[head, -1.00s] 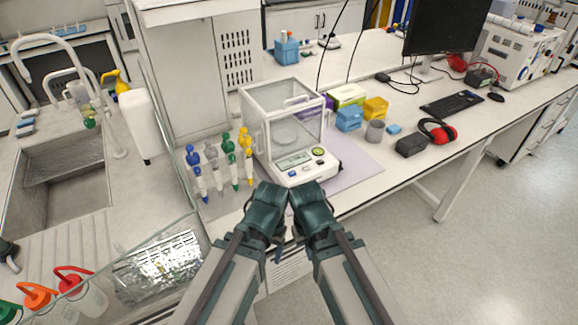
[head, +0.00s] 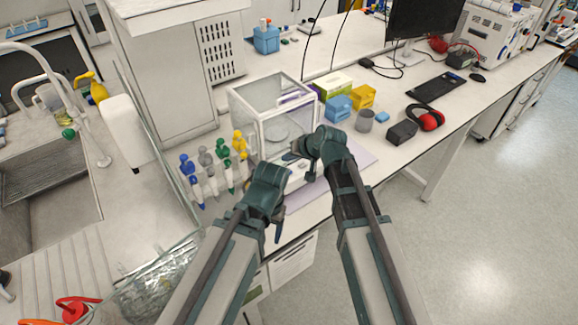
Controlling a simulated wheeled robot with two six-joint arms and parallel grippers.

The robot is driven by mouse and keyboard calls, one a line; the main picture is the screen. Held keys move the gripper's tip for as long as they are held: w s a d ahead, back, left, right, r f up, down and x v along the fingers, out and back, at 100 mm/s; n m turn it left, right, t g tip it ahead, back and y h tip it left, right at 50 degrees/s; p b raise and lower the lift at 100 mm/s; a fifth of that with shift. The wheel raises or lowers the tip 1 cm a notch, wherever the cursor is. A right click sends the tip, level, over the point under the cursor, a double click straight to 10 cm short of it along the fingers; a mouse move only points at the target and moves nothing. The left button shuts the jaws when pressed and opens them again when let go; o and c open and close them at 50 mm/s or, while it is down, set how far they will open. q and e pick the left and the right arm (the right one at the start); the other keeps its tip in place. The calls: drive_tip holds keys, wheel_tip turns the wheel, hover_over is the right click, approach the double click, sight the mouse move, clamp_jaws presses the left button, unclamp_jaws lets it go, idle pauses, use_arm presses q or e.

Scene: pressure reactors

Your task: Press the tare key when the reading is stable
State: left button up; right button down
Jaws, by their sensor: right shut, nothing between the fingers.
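The balance (head: 270,98) with its glass draft shield stands on a lilac mat (head: 352,152) on the bench. Its chamber holds a round pan (head: 277,131) that looks empty. The front panel (head: 296,184) is mostly covered by my arms. The display reading and the tare key cannot be made out. My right gripper (head: 300,162) is shut and empty, over the front panel; whether it touches a key cannot be told. My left gripper (head: 278,222) hangs lower, in front of the bench edge, its jaws unclear.
A rack of pipettes (head: 213,172) with blue, grey, green and yellow tops stands close left of the balance. Right of it are blue (head: 337,108) and yellow boxes (head: 362,95), a grey cup (head: 365,121) and red ear defenders (head: 427,118). A sink (head: 45,205) lies left.

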drive_tip(key=w, duration=0.1)
drive_tip(key=w+r, duration=0.1)
drive_tip(key=w+t, duration=0.1)
drive_tip(key=shift+d+r+m, duration=0.3)
drive_tip(key=shift+r+m, duration=0.05)
drive_tip(key=shift+m, duration=0.05)
drive_tip(key=b, duration=0.9)
hover_over(290, 176)
wheel_tip(290, 176, down, 9)
drive_tip(key=shift+r, duration=0.1)
idle(1.5)
drive_tip(key=shift+f, duration=0.45)
drive_tip(key=shift+f+b, duration=0.4)
drive_tip(key=shift+b, duration=0.25)
drive_tip(key=shift+r, duration=0.2)
idle(0.5)
drive_tip(key=shift+r+p, duration=0.65)
drive_tip(key=shift+p, duration=0.25)
